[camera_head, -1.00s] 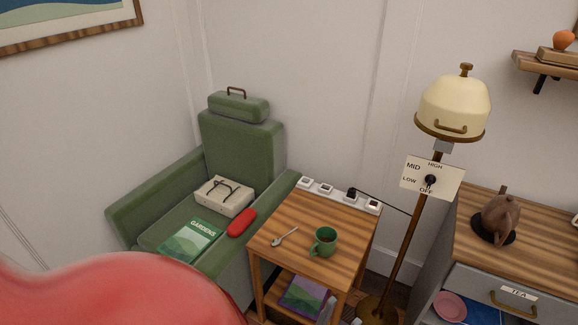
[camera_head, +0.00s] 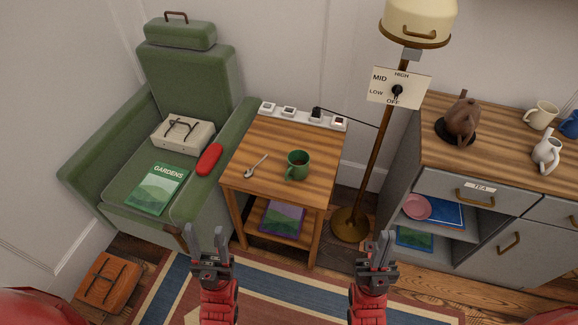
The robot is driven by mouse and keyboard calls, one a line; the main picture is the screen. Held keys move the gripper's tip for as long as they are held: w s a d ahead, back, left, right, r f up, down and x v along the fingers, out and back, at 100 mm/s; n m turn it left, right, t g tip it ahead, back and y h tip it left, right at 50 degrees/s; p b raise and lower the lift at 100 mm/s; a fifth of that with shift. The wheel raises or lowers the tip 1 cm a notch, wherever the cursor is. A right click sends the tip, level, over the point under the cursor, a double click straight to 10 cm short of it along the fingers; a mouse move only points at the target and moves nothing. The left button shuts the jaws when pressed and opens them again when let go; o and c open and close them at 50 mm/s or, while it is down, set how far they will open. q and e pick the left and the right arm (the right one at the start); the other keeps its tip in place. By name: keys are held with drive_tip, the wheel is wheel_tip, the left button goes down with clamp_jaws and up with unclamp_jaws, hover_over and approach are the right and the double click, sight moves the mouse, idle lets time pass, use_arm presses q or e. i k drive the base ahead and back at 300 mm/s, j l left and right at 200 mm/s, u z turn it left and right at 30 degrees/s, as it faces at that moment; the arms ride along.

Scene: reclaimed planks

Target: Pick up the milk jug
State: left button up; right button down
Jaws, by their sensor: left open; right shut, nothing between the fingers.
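A small white jug (camera_head: 547,151), which looks like the milk jug, stands upright on the wooden top of the grey cabinet (camera_head: 480,148) at the right. My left gripper (camera_head: 207,236) is open and empty, low in the picture in front of the armchair and side table. My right gripper (camera_head: 379,246) is shut and empty, in front of the lamp base and left of the cabinet. Both grippers are well away from the jug, and the jug is closer to the right one.
A brown teapot (camera_head: 462,118), a cream mug (camera_head: 541,114) and a blue mug (camera_head: 570,125) share the cabinet top. A floor lamp (camera_head: 378,150) stands between the cabinet and the side table (camera_head: 262,182), which holds a green mug (camera_head: 298,164). A green armchair (camera_head: 192,75) is at the left.

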sight(547, 151)
drive_tip(key=z, duration=1.55)
drive_tip(key=i+l+u, duration=0.45)
drive_tip(key=i+l, duration=0.95)
drive_tip(key=i, duration=0.15)
